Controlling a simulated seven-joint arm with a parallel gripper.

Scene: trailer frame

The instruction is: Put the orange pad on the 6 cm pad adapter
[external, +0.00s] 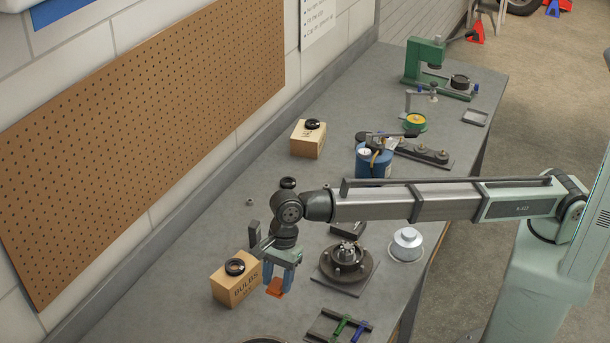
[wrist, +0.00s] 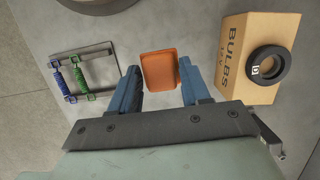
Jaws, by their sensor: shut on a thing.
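My gripper (external: 281,273) is low over the near left part of the bench. Its two blue fingers are shut on the orange pad (external: 275,289), a flat rounded rectangle. In the wrist view the pad (wrist: 159,70) sits between the fingertips (wrist: 159,70), its far part projecting past them. Whether the pad touches the bench is hard to tell. No part is legibly marked as the 6 cm pad adapter. A black ring-shaped part (external: 235,267) lies on the BULBS box and also shows in the wrist view (wrist: 267,65); I cannot tell whether it is the adapter.
The BULBS cardboard box (wrist: 233,88) stands close beside my gripper. A dark hub on a plate (external: 346,265) and a white capped part (external: 406,243) stand to the right. Another box (external: 308,142) stands farther back.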

